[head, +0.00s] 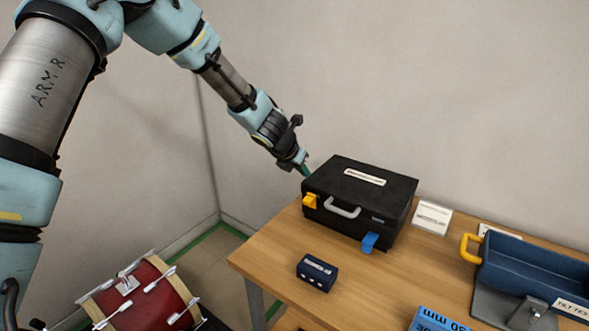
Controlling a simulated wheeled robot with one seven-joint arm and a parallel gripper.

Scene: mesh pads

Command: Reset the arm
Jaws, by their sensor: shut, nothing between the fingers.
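My arm reaches in from the upper left of the head view. My gripper (304,168) is shut, with nothing seen in it. Its tip is at the back left corner of a closed black case (355,210); I cannot tell whether it touches the case or is just beside or behind it. The case stands on the wooden table (275,245) and has a grey handle, a yellow latch and a blue latch hanging down.
A small dark blue box (317,272) lies in front of the case. A white card (432,217), a blue tray with a yellow handle (535,268) and a light blue box (437,319) are to the right. A red drum (145,297) is on the floor at left. A wall stands behind.

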